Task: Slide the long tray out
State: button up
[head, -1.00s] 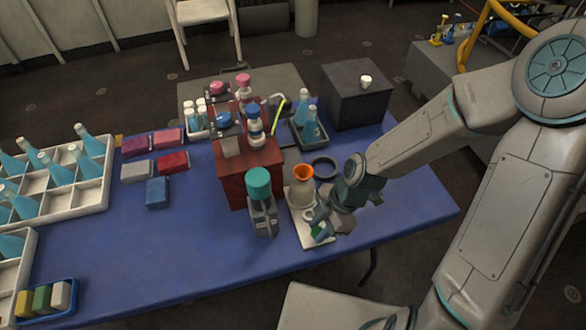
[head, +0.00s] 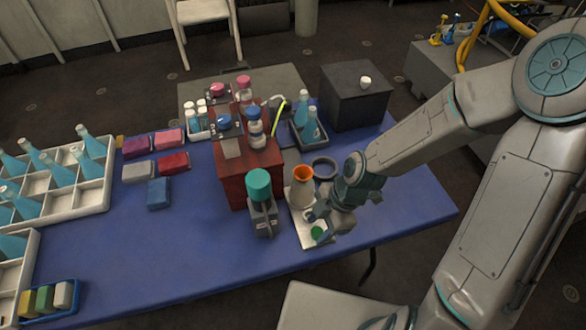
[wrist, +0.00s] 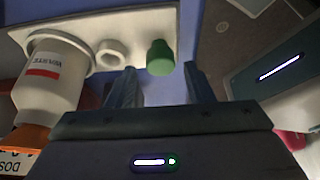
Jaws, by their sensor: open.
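A long, narrow white tray (head: 304,230) lies on the blue table near its front right edge. It also shows across the top left of the wrist view (wrist: 132,28). The green cap (wrist: 160,58) is at the tray's near end. My gripper (head: 318,221) is open and empty over that end. In the wrist view its two fingers (wrist: 160,80) point towards the cap, one on either side; contact is not visible.
A grey device with a teal top (head: 262,212) stands close left of the tray. A dark ring (head: 324,167) lies behind it. A red-brown box (head: 235,178) and a dark box (head: 356,97) stand farther back. The table's front middle is clear.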

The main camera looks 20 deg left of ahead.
jog(key=shift+r+p, duration=2.85)
jog(key=shift+r, duration=0.25)
